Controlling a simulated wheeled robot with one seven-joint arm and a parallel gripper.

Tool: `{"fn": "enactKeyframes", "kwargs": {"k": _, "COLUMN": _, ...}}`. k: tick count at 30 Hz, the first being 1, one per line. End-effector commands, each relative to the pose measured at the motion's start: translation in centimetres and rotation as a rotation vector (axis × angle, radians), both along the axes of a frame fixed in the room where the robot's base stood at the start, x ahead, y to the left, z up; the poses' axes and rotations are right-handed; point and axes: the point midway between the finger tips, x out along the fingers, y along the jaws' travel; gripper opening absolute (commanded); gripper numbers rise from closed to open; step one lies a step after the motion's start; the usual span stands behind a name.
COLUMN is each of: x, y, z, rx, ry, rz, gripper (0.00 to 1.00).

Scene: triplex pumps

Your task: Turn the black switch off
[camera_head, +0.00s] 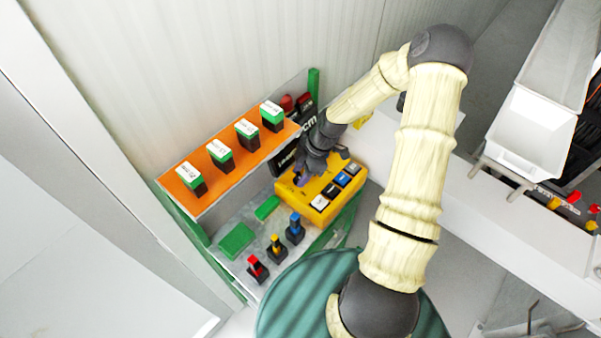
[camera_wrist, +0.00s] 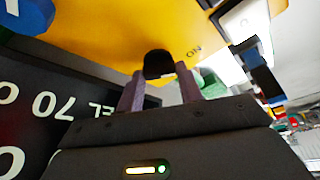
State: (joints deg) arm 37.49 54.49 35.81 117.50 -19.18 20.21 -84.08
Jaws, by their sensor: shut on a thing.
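The yellow box (camera_head: 293,208) sits at the right end of the shelf unit, with a row of white, black, blue and other square blocks on top. My gripper (camera_head: 303,178) is down at the left part of this box and hides what lies under it. In the wrist view, the black switch (camera_wrist: 158,62) stands on the yellow face, beside the printed word ON. The purple-grey fingers of my gripper (camera_wrist: 160,74) are on either side of the switch, shut on it. The exact tilt of the switch is hard to tell.
An orange shelf (camera_head: 235,178) holds several green-and-black labelled blocks. Below it stand red (camera_head: 257,267), yellow (camera_head: 276,246) and blue (camera_head: 295,228) switches. A black lettered panel (camera_wrist: 75,100) lies close to my gripper. White bins (camera_head: 527,130) stand at the right.

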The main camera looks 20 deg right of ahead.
Motion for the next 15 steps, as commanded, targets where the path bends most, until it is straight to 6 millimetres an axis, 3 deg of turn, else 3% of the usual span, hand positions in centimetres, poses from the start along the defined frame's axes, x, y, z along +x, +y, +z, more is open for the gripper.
{"fn": "enactKeyframes", "kwargs": {"k": 15, "x": -0.16, "y": -0.04, "z": -0.17, "rx": -0.003, "ry": -0.005, "rz": -0.401, "gripper": 0.14}}
